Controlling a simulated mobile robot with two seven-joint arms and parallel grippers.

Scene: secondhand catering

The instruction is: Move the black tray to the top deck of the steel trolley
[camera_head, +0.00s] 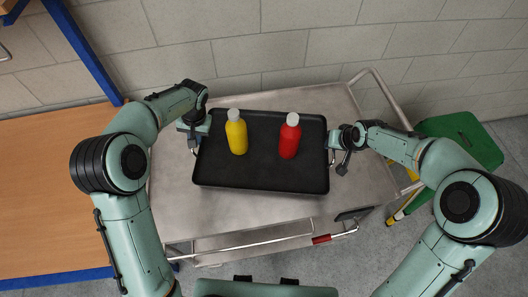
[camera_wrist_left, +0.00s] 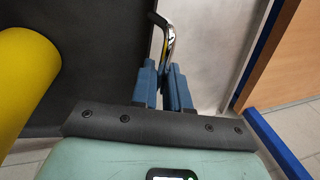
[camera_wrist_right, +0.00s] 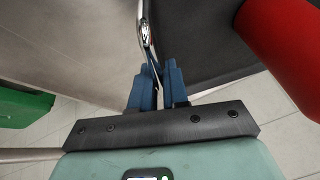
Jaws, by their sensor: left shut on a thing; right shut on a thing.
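The black tray (camera_head: 260,178) is over the top deck of the steel trolley (camera_head: 365,185). It looks level; I cannot tell whether it touches the deck or hangs just above it. A yellow bottle (camera_head: 237,138) and a red bottle (camera_head: 289,140) with pale caps stand upright on it. My left gripper (camera_head: 197,130) is at the tray's left side, its blue fingers (camera_wrist_left: 163,85) shut on a chrome handle (camera_wrist_left: 166,35). My right gripper (camera_head: 338,150) is at the right side, its fingers (camera_wrist_right: 158,85) shut on the other chrome handle (camera_wrist_right: 147,35).
A wooden-topped bench (camera_head: 45,200) with a blue frame stands at the left. A green stool (camera_head: 465,138) with yellow legs stands at the right, close to the trolley's push handle (camera_head: 380,85). A block wall (camera_head: 290,45) is behind the trolley. Bare deck shows around the tray.

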